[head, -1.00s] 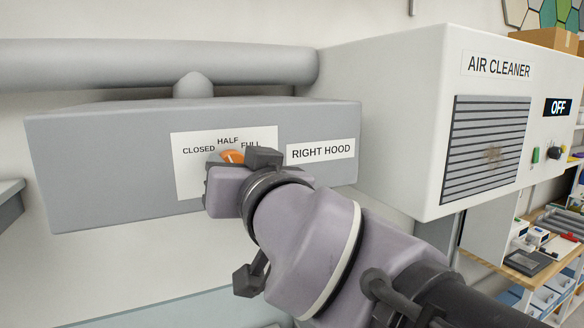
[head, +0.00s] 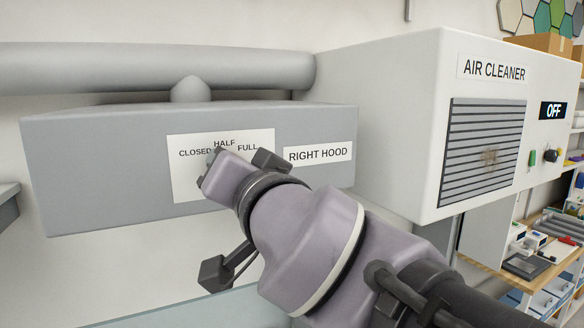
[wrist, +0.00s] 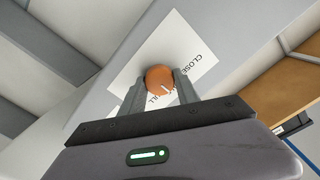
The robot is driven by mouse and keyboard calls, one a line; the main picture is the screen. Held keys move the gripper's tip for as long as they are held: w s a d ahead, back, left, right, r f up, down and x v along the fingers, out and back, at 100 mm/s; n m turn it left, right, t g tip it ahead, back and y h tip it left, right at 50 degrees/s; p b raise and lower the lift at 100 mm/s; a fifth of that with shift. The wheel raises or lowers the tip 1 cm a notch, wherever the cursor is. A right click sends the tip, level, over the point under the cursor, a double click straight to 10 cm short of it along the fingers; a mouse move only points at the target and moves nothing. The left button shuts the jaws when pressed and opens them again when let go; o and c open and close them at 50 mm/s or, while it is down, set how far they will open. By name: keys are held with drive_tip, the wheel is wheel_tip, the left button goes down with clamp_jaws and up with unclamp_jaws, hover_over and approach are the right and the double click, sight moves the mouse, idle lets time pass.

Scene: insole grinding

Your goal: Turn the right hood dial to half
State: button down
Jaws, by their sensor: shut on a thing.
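The right hood dial is a round orange knob (wrist: 159,77) on a white label plate (head: 187,180) of the grey hood box (head: 100,185). In the head view my gripper (head: 211,167) hides the knob. In the wrist view the two fingers of my gripper (wrist: 158,84) are shut on the knob, one on each side. The knob's white mark points to the lower right, between CLOSED and the partly covered FULL. The HALF word is hidden there, so I cannot tell the exact alignment. In the head view HALF (head: 224,143) shows above my gripper.
A RIGHT HOOD sign (head: 318,154) is right of the plate, close to my gripper. The white air cleaner (head: 400,130) juts out on the right, with its display reading OFF (head: 553,111). A grey pipe (head: 130,66) runs above the box. Cluttered shelves are at the far right.

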drive_tip(key=shift+f, duration=0.2)
drive_tip(key=c, duration=0.9)
unclamp_jaws()
drive_tip(key=shift+a+r, duration=0.1)
drive_tip(key=p+v, duration=0.9)
drive_tip(key=v, duration=0.8)
drive_tip(key=shift+d+p, duration=0.25)
drive_tip(key=shift+p, duration=0.15)
drive_tip(key=shift+s, duration=0.15)
